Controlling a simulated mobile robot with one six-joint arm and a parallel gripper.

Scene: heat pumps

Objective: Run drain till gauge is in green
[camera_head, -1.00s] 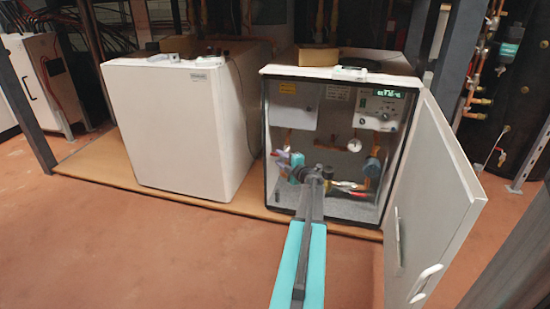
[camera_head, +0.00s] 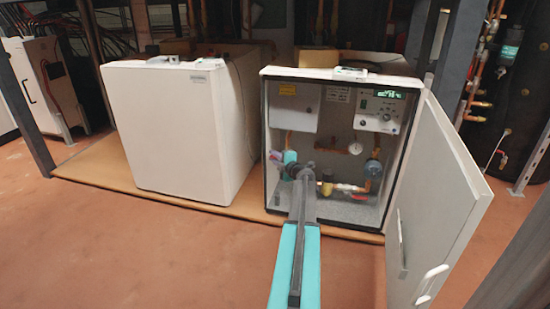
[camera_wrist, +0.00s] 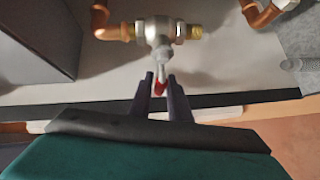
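The gauge (camera_head: 355,148) is a small round white dial inside the open heat pump cabinet (camera_head: 268,140). Its needle and green zone are too small to read. A metal valve (camera_wrist: 158,32) with brass and copper ends shows in the wrist view, with a short lever with a red tip (camera_wrist: 159,87) pointing toward me. My gripper (camera_wrist: 161,78) is open, with one dark finger on each side of the lever; thin gaps seem to remain. In the head view my gripper (camera_head: 302,170) is inside the cabinet at lower left, and my arm hides part of the piping.
A red-handled valve (camera_head: 350,188) sits low in the cabinet, right of my gripper. The cabinet door (camera_head: 440,200) stands open to the right. A closed white unit (camera_head: 170,130) stands to the left. The floor (camera_head: 170,260) in front is clear.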

